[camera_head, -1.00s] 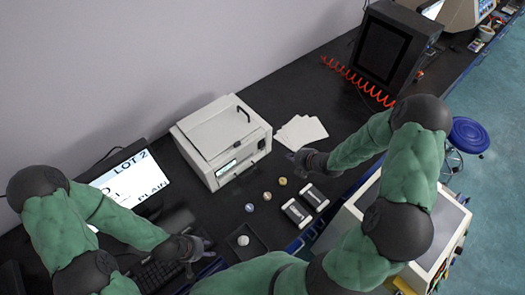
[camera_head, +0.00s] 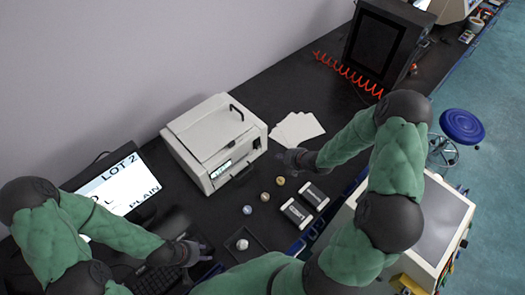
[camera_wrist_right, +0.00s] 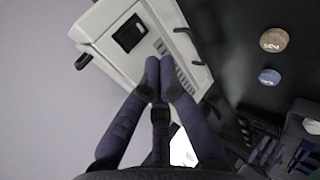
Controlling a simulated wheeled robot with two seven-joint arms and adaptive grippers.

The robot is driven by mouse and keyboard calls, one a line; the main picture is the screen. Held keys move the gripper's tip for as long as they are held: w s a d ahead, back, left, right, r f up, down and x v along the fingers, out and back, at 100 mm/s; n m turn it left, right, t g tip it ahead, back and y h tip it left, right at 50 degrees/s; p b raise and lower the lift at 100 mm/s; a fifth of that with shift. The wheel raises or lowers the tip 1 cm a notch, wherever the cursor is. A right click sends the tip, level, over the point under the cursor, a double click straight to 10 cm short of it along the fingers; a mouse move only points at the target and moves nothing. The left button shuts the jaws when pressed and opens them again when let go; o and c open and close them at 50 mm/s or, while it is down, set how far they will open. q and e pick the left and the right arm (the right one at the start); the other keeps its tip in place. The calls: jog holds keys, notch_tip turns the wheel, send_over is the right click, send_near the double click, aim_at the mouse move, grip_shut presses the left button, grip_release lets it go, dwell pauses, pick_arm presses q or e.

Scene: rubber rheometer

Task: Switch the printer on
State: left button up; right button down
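The printer (camera_head: 212,138) is a white box with a black handle on its lid and a small lit display on its front. My right gripper (camera_head: 282,156) is just off the printer's right side, beside the white sheets. In the right wrist view, the printer (camera_wrist_right: 92,28) shows a black recessed panel (camera_wrist_right: 130,33) and a row of vent slots. My right gripper's fingertips (camera_wrist_right: 159,64) are together and empty, in front of that face below the panel. Whether they touch it is unclear. My left gripper (camera_head: 206,250) is open and empty by the keyboard.
A monitor (camera_head: 118,183) reading LOT 2 PLAIN stands left of the printer. White sheets (camera_head: 297,128) lie to its right. Several small round samples (camera_head: 265,196), a black tray (camera_head: 232,252) and two grey blocks (camera_head: 297,212) are in front. A red coiled cord (camera_head: 347,72) lies farther back.

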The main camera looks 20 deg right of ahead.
aim_at(258, 148)
pick_arm(q)
jog(key=shift+r, duration=0.15)
pick_arm(e)
jog(key=w+r+x, duration=0.1)
jog(key=x, duration=1.1)
jog(key=shift+w+a+r, duration=0.25)
jog(key=shift+w+r, duration=0.05)
jog(key=shift+r, duration=0.15)
pick_arm(q)
notch_tip(258, 148, down, 2)
jog(key=shift+s+f+b, duration=0.1)
jog(key=shift+b, duration=0.9)
jog(key=shift+s, duration=0.15)
pick_arm(e)
jog(key=shift+w+a+f, duration=0.1)
jog(key=shift+w+a, duration=0.1)
jog(key=shift+w, duration=0.1)
pick_arm(q)
jog(key=shift+d+r+p, duration=0.1)
jog(key=shift+r+p, duration=0.25)
jog(key=shift+p, duration=0.05)
pick_arm(e)
jog(key=shift+d+r, duration=0.1)
jog(key=shift+r, duration=0.6)
